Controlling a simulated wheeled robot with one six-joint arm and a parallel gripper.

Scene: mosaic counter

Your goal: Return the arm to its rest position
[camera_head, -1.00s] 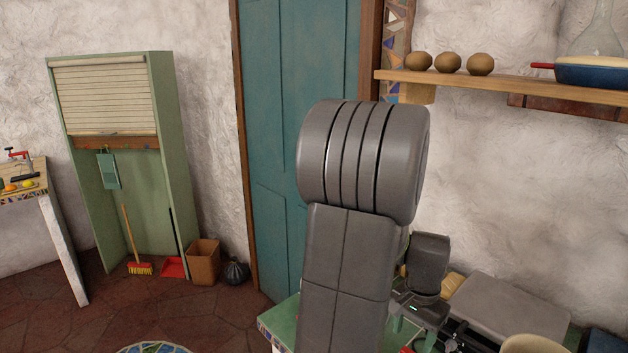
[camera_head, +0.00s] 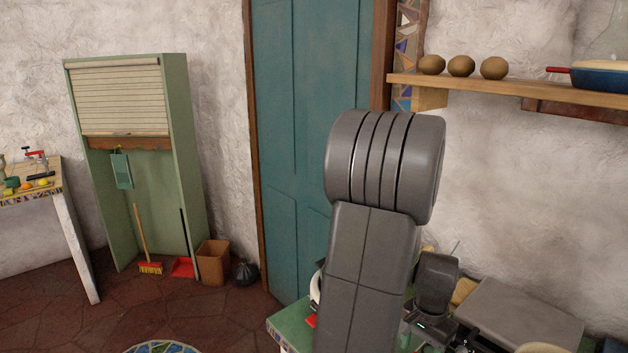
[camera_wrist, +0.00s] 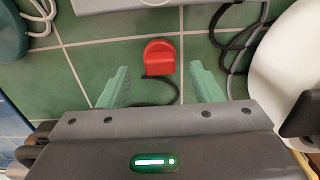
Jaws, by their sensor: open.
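My gripper (camera_wrist: 160,88) shows in the wrist view with its two green fingers spread wide and nothing between them. It is over a green tiled counter (camera_wrist: 100,58). A red object (camera_wrist: 159,57) lies on the tiles just beyond the fingertips, apart from them. In the head view my arm stands bent in front of the counter (camera_head: 290,322), and its wrist end is low behind the upper link. The fingers are hidden there.
Dark cables (camera_wrist: 235,30) and a white rounded object (camera_wrist: 291,70) lie close on the right. A grey flat-topped appliance (camera_head: 520,312) stands on the counter. Above is a wooden shelf (camera_head: 510,86) with round brown items and a blue pan (camera_head: 600,78). Open floor is at left.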

